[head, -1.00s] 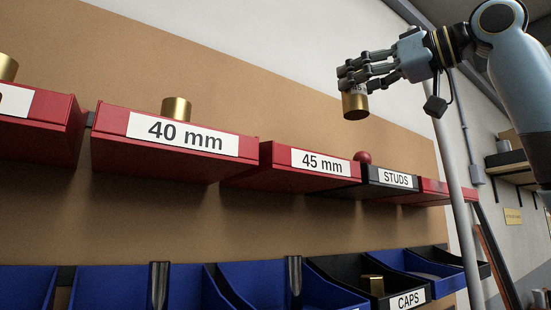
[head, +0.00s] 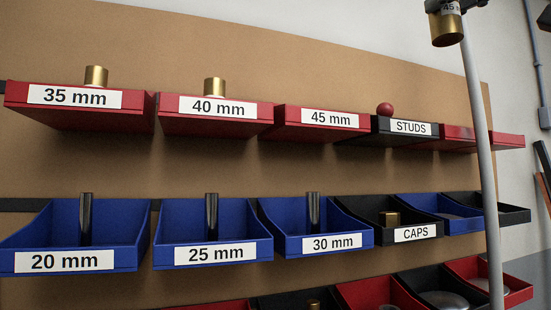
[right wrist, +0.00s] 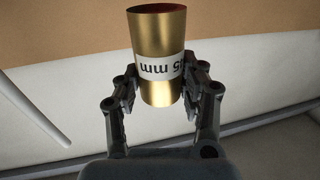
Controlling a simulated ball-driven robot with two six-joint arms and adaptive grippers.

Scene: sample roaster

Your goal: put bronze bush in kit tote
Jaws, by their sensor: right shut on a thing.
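The bronze bush (head: 446,29) is a gold-coloured cylinder with a white label, partly cut off at the top right of the head view. In the right wrist view the bush (right wrist: 158,35) stands between the fingers, its label reading upside down and ending in "5 mm". My right gripper (right wrist: 158,88) is shut on it from both sides. In the head view only the dark fingertips of this gripper show at the top edge. My left gripper is not in view. I see no kit tote in these frames.
A tan wall panel (head: 300,60) carries rows of bins. Red bins marked 35 mm (head: 130,118), 40 mm and 45 mm (head: 282,126) are on top, with a black STUDS bin (head: 385,136). Blue bins (head: 140,262) hang below. A grey pole (head: 482,150) stands at right.

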